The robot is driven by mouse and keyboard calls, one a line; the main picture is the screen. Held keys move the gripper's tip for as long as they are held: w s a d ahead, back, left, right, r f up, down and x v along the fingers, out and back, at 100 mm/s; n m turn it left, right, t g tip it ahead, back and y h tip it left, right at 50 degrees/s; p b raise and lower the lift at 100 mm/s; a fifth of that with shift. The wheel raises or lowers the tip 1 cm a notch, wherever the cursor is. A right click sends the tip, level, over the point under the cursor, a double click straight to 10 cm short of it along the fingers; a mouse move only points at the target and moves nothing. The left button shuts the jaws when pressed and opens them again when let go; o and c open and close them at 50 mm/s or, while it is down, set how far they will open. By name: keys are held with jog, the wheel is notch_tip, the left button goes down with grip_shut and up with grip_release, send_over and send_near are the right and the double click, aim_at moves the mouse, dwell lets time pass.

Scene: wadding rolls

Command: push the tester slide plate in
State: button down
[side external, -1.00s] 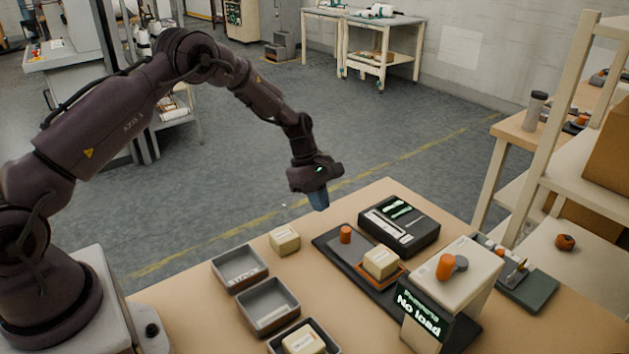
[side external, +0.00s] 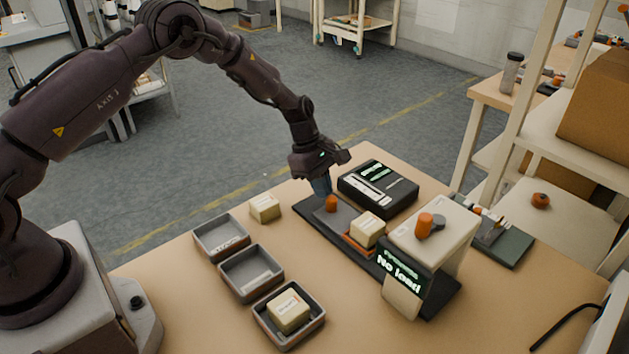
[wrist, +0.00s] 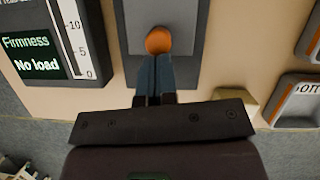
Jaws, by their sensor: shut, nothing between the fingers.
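The tester has a cream head (side external: 437,232) with a "No load" display, over a long dark base (side external: 310,217). The grey slide plate (side external: 345,218) lies on the base, with an orange knob (side external: 331,204) near its outer end. A pale block (side external: 367,229) sits in an orange-edged seat at the plate's end nearest the head. My gripper (side external: 322,187) is shut and empty, low at the knob's outer side. In the wrist view, its blue fingertips (wrist: 156,62) reach the knob (wrist: 159,40); I cannot tell if they touch.
A black readout box (side external: 378,188) stands close behind the base. Several grey trays (side external: 221,238) line the front left; the nearest holds a block (side external: 288,310). Another pale block (side external: 265,208) lies beside the base's outer end. The table's front right is mostly clear.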

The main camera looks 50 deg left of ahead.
aim_at(366, 223)
jog(key=d, duration=1.2)
jog(key=shift+d, duration=0.3)
jog(key=shift+s, duration=0.1)
